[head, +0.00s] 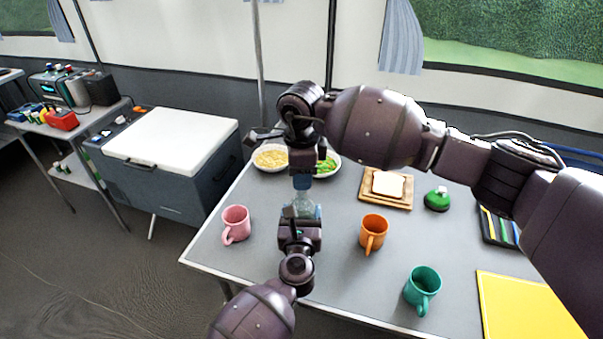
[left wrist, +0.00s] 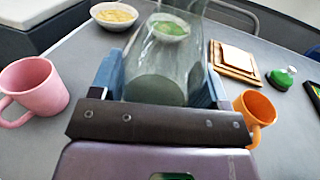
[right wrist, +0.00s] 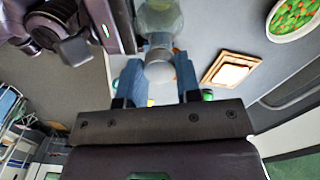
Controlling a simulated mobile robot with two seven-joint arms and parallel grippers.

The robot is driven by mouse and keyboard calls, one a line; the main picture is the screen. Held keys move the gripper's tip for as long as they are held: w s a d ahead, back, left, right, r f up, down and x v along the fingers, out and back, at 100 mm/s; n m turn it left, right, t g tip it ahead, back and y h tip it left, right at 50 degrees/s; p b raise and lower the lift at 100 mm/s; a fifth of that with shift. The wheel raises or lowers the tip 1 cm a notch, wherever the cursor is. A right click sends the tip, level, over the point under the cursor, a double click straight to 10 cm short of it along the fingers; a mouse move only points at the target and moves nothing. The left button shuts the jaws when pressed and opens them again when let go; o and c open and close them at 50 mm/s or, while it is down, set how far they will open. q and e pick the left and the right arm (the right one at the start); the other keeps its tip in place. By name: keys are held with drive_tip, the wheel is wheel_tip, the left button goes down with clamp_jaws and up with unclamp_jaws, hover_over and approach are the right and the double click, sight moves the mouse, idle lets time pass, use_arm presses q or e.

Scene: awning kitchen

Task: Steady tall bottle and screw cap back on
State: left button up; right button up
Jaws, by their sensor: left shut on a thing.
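The tall clear bottle (head: 306,205) stands upright on the grey table, and its greenish body also shows in the left wrist view (left wrist: 160,70). My left gripper (head: 301,217) is shut on the bottle's body, with blue fingers on both sides. My right gripper (head: 302,183) points down from above at the bottle's top. In the right wrist view its blue fingers (right wrist: 158,78) stand apart, one on each side of a pale round piece (right wrist: 158,67) at the bottle's top. I cannot tell whether this is the cap or the neck, or whether the fingers press on it.
A pink mug (head: 236,224) stands left of the bottle, an orange mug (head: 373,232) right, a teal mug (head: 422,290) near the front edge.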

drive_tip(key=shift+c, duration=1)
drive_tip(key=m, duration=0.5)
drive_tip(key=o, duration=1.1)
wheel_tip(320, 180, up, 12)
use_arm(q)
drive_tip(key=o, duration=1.8)
